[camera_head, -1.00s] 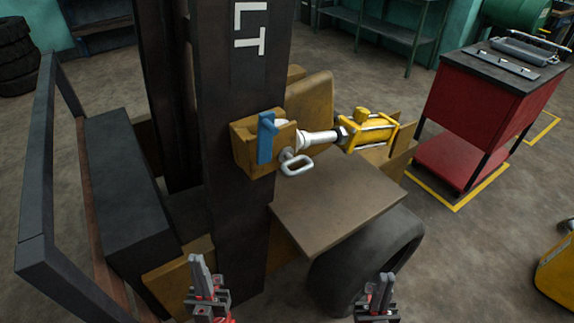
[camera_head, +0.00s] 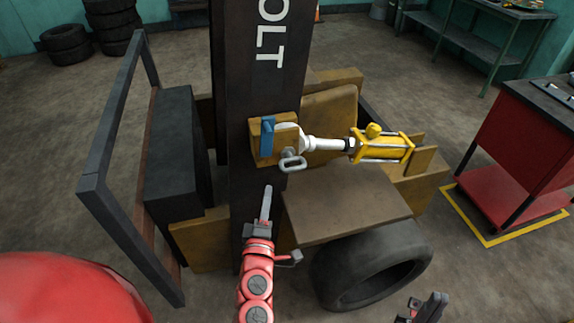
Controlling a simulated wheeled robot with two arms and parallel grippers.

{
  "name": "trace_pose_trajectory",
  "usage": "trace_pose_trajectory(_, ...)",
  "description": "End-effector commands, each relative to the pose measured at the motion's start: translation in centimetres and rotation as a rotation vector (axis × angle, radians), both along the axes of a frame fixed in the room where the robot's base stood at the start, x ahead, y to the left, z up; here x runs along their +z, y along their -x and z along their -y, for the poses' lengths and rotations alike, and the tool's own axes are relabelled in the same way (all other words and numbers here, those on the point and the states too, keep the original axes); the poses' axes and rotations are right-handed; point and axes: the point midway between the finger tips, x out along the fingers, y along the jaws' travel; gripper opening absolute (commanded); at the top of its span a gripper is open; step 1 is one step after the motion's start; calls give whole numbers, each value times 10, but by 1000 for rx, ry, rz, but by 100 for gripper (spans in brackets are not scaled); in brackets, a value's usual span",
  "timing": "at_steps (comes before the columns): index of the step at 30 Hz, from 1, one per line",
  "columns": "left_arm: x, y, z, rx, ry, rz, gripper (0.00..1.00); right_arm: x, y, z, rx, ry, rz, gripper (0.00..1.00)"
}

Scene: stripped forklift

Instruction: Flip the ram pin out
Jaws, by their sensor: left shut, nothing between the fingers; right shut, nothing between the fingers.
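The ram pin, a grey part with a ring-shaped handle (camera_head: 291,162), sits at the yellow bracket (camera_head: 285,122) on the dark mast, where the rod eye of the ram meets it. A blue plate (camera_head: 267,138) stands on the bracket just left of the pin. The yellow ram (camera_head: 382,147) with its white rod runs right from the bracket. My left gripper (camera_head: 267,190) is shut and empty, pointing up, below and left of the ring and apart from it. My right gripper (camera_head: 436,298) is shut and empty at the bottom right, low beside the tyre.
The forklift's flat brown plate (camera_head: 345,203) and black tyre (camera_head: 372,262) lie below the ram. The dark mast (camera_head: 258,85) rises behind my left gripper. A red cart (camera_head: 525,140) stands at the right. The floor between tyre and cart is clear.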

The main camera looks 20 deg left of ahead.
Motion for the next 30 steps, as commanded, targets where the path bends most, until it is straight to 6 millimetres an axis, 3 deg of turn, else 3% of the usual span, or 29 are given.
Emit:
trace_pose_trajectory(16,3,-7,1,-16,17,0,0,2,0,0,0,0,0,0)
trace_pose_trajectory(30,11,-80,-15,-17,15,-1,0,19,0,0,0,0,0,0)
